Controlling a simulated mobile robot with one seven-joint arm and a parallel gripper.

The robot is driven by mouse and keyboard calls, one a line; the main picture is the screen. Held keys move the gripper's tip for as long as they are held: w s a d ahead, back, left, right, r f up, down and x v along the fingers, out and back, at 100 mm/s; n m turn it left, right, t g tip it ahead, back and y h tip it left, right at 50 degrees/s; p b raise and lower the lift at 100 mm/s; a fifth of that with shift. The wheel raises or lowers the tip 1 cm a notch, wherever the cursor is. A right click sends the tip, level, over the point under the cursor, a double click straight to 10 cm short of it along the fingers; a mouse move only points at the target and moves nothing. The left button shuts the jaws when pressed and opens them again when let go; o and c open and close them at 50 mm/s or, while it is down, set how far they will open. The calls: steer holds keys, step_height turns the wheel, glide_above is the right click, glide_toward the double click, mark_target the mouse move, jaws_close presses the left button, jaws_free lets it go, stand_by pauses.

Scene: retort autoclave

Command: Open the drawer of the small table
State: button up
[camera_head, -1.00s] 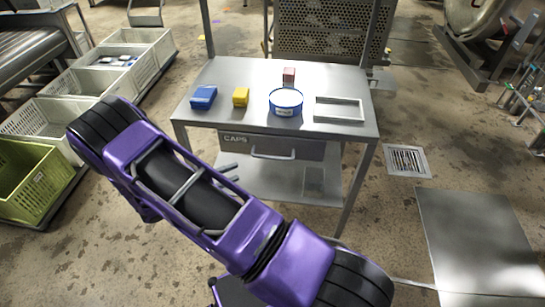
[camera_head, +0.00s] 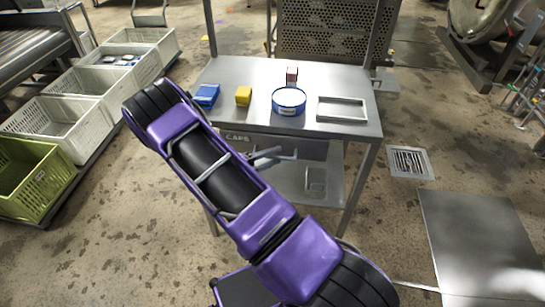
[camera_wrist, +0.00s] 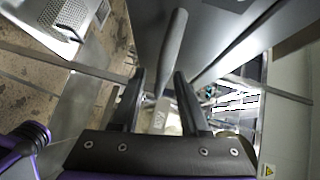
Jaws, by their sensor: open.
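The small metal table (camera_head: 225,72) stands ahead in the head view. Its grey drawer (camera_head: 312,150), labelled CAPS, is under the top and looks shut. The drawer's bar handle (camera_head: 288,157) is partly hidden by my gripper (camera_head: 264,157), which is at the handle's left part. In the wrist view, my gripper (camera_wrist: 160,76) has its two dark fingers apart. The grey handle (camera_wrist: 173,48) runs lengthwise into the space between them. I cannot tell whether either finger touches it. My purple arm hides the drawer's lower left.
On the tabletop are a blue box (camera_head: 207,95), a yellow box (camera_head: 243,96), a small red block (camera_head: 291,74), a blue-and-white round tub (camera_head: 289,101) and a grey frame (camera_head: 342,109). Crates, one of them green (camera_head: 35,178), line the left. Floor right of the table is open.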

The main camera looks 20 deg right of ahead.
jaws_close()
stand_by(1.4)
